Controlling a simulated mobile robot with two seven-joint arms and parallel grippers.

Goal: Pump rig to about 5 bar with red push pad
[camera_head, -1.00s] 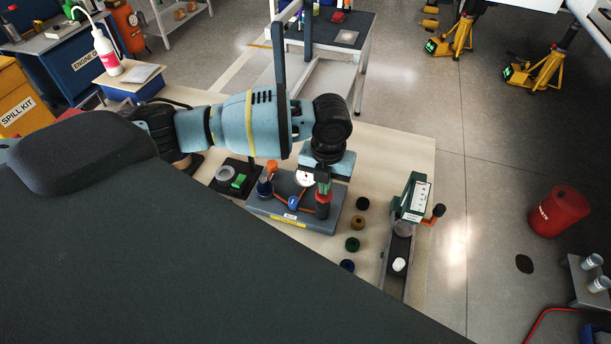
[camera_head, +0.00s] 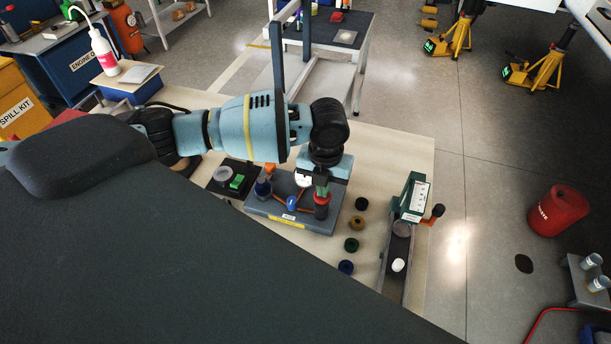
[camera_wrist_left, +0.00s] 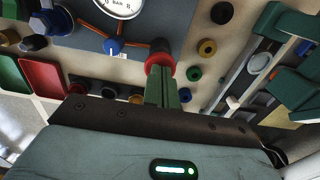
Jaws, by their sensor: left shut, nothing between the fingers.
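The pump rig (camera_head: 265,210) is a grey base plate on the bench. Its red push pad (camera_head: 322,198) tops a dark cylinder at the plate's right side. My left gripper (camera_head: 321,187) points down, shut and empty, with its green fingertips at the pad; they appear to touch it. In the left wrist view the shut fingers (camera_wrist_left: 161,88) end at the red pad (camera_wrist_left: 160,60). The white gauge (camera_head: 303,181) is partly hidden behind the gripper. It also shows cut off in the wrist view (camera_wrist_left: 118,8), marked BAR; its needle is unreadable. My right gripper is out of view.
A blue knob (camera_head: 292,203) with orange pipes sits mid-plate. Several dark and brown caps (camera_head: 357,222) lie right of the rig. A green-and-white device (camera_head: 411,198) on a grey rail stands farther right. A green block (camera_head: 237,182) is at left. Bare bench lies behind the device.

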